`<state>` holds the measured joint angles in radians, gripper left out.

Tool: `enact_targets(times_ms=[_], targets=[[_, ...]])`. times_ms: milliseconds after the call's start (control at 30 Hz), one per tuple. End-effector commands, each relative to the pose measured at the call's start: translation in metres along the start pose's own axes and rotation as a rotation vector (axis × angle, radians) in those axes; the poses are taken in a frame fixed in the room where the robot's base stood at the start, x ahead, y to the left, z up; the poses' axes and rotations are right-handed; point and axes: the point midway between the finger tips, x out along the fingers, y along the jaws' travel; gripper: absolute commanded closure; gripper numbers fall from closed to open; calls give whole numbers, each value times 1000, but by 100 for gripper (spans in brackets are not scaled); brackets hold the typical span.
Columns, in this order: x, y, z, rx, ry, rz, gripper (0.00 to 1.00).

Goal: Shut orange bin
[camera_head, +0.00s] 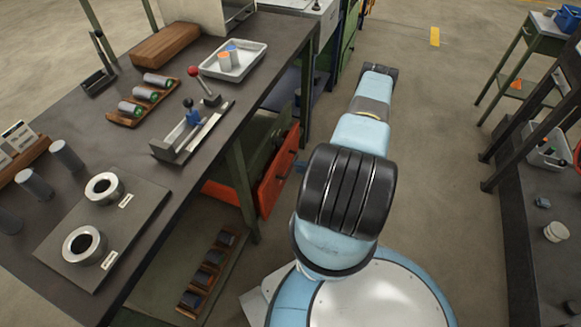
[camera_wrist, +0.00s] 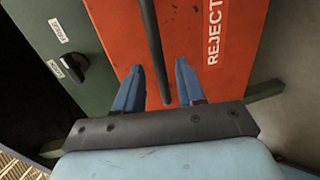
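The orange bin (camera_head: 279,172) is under the left workbench in the head view, its front standing out at an angle beyond the bench edge. In the wrist view its orange front (camera_wrist: 190,28) fills the middle, with a white REJECT label (camera_wrist: 214,33) and a long dark bar handle (camera_wrist: 155,45). My gripper (camera_wrist: 159,66) is open in front of this face. Its two blue fingers stand either side of the bar, with visible gaps; whether they touch the face I cannot tell. In the head view my arm hides most of the gripper.
A green panel with a black knob (camera_wrist: 73,66) is beside the orange front. The workbench (camera_head: 130,200) carries a tray (camera_head: 233,60), a red-knobbed lever and metal rings. A wooden rack (camera_head: 210,272) is on its lower shelf. Another table (camera_head: 535,225) stands right; floor between is clear.

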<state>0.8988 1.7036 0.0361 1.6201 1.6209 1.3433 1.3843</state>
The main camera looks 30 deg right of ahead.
Motion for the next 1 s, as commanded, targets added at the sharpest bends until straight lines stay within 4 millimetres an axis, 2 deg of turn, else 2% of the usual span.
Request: enact_targets(times_ms=[100,300,733,1000], targets=[[20,0,0,-2,2,1,61],[41,0,0,-1,1,1,61],[48,0,0,-1,0,1,61],[48,0,0,-1,1,0,87]])
